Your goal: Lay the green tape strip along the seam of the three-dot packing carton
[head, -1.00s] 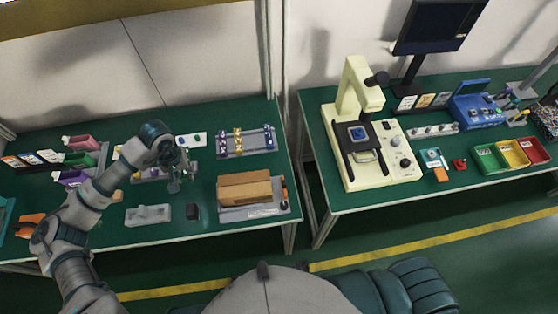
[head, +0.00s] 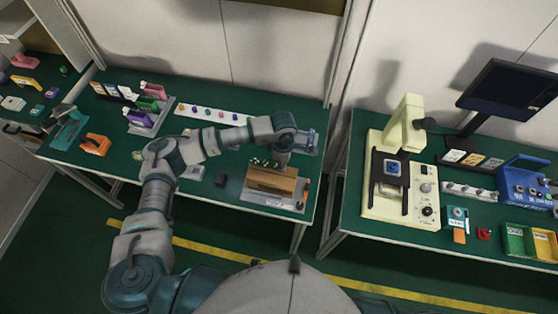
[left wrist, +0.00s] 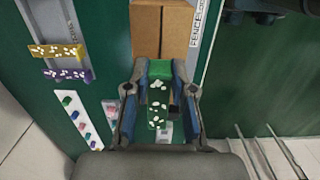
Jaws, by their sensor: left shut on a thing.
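The packing carton (head: 272,182) is a brown box with a seam along its top, lying on a pale tray (head: 276,202) near the front right of the left bench. It also shows in the left wrist view (left wrist: 178,28). My left gripper (head: 280,160) is over the back of the carton, shut on the green tape strip (left wrist: 158,100), which has white blotches. In the left wrist view the strip's far end reaches the near edge of the carton; I cannot tell whether they touch. No three-dot mark can be made out. My right gripper is out of view.
An orange tool (head: 95,144) and coloured holders stand farther left. A cream microscope (head: 402,170) stands on the right bench, across a gap.

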